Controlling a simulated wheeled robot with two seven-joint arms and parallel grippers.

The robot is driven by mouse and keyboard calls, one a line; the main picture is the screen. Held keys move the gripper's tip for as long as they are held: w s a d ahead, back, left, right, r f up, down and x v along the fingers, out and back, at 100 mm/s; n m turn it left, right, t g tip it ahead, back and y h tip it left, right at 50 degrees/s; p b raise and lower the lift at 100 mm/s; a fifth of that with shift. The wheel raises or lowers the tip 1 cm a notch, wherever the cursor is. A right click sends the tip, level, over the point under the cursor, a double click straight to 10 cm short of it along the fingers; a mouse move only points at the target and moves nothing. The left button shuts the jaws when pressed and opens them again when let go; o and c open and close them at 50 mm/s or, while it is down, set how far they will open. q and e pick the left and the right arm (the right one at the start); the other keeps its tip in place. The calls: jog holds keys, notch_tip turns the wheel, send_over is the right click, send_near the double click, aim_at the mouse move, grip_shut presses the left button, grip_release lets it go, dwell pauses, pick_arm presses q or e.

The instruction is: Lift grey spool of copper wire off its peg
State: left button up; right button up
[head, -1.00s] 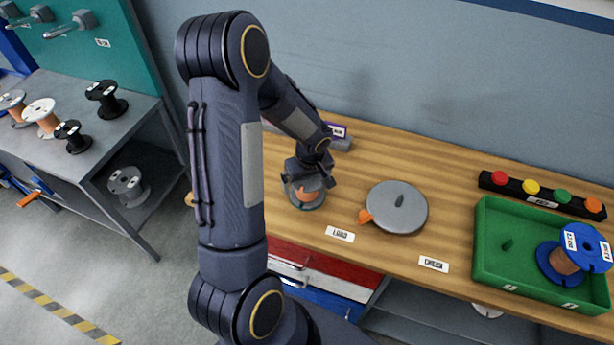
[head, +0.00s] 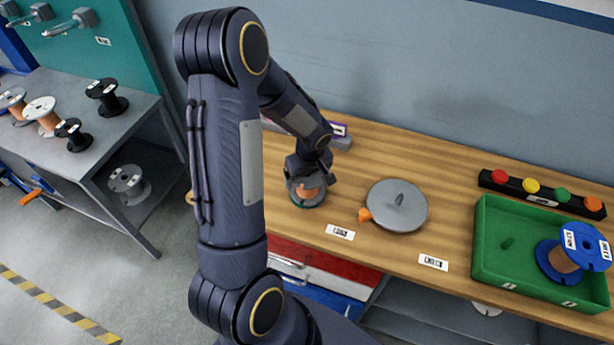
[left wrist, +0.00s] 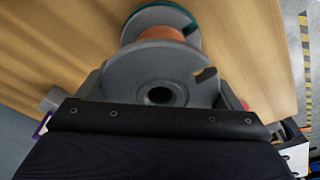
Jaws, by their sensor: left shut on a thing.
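The grey spool of copper wire (head: 307,193) is on the wooden bench, towards its left end. In the left wrist view its near grey flange with a dark centre hole (left wrist: 150,75), the orange-copper winding and the far flange show. A teal round base (left wrist: 187,14) shows behind the far flange. My left gripper (head: 310,180) comes down from above and is shut on the spool, with its fingers at either side of the near flange. The peg is hidden, and I cannot tell any gap between spool and base. My right gripper is not in view.
A grey disc with a handle and orange pointer (head: 397,207) lies right of the spool. A green tray (head: 490,262) holds a blue spool (head: 560,262). A button strip (head: 540,192) lies behind the tray. Several spools stand on the side table (head: 90,160).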

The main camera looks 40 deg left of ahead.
pick_arm(q)
jog(key=shift+r+p, duration=0.65)
jog(key=shift+r, duration=0.85)
jog(key=shift+b, duration=0.35)
dwell(0.6)
jog(key=shift+r, duration=0.15)
jog(key=shift+r+p, duration=0.95)
jog(key=shift+r, duration=0.7)
jog(key=shift+b, duration=0.3)
notch_tip(320, 180, up, 4)
jog(key=shift+f+p, duration=0.25)
jog(key=shift+p, duration=0.75)
